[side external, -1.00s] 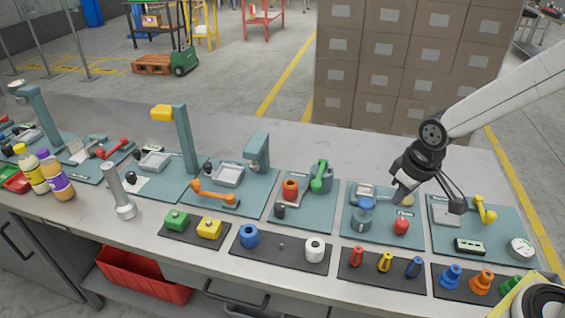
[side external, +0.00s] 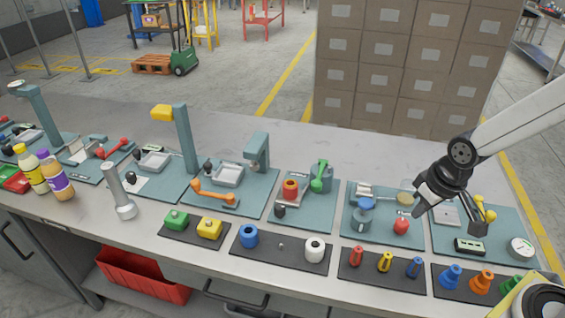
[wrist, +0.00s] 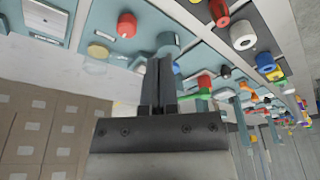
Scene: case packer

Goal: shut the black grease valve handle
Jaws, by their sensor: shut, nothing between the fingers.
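I cannot tell which part is the black grease valve handle. My gripper (side external: 419,207) is above the right-hand teal panels, well to the right of these knobs. In the wrist view its fingers (wrist: 157,82) are together and empty. It hides part of the panel with the yellow handle (side external: 487,212).
A green handle (side external: 319,178), a blue-topped pot (side external: 365,208) and a red knob (side external: 402,226) stand left of my gripper. Black mats with coloured parts line the front edge. A tall post with a yellow head (side external: 182,130) rises further left. The bench's back strip is clear.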

